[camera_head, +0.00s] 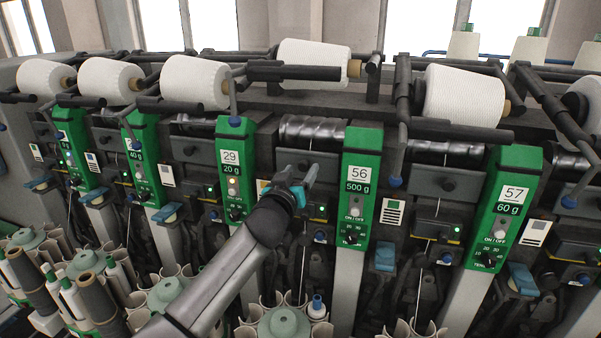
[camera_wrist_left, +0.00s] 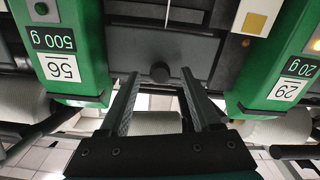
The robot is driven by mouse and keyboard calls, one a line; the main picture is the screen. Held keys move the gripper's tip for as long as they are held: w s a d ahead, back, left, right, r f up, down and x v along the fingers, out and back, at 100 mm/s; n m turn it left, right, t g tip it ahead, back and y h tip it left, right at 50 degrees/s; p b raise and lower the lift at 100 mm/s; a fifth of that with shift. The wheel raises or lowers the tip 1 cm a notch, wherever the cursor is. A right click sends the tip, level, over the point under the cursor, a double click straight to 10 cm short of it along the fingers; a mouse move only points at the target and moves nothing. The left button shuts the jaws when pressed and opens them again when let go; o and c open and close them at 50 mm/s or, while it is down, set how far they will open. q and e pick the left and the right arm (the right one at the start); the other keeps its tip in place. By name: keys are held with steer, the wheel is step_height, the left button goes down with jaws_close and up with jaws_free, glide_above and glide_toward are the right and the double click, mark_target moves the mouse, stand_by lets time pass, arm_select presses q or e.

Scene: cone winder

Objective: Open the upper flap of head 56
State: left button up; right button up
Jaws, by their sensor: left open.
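The green panel of head 56 (camera_head: 357,197) carries the label 56 and 500 g. It shows upside down at the left of the left wrist view (camera_wrist_left: 58,70). The dark upper flap (camera_wrist_left: 205,48) with a round black knob (camera_wrist_left: 160,72) lies between panels 56 and 29. In the head view the flap (camera_head: 325,164) is partly hidden behind my left gripper (camera_head: 300,181). My left gripper is open and empty in front of the flap. In the left wrist view its fingers (camera_wrist_left: 161,80) stand apart on either side of the knob's image; contact cannot be told. My right gripper is not in view.
Panel 29 (camera_head: 232,170) stands left of my gripper and panel 57 (camera_head: 506,205) farther right. A grooved metal drum (camera_head: 312,130) and dark bars sit above the flap. White yarn cones (camera_head: 313,60) rest along the top. Bobbin holders (camera_head: 284,324) stand below.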

arm_select(q)
steer(key=shift+w, duration=0.25)
jaws_close()
stand_by(0.5)
stand_by(0.9)
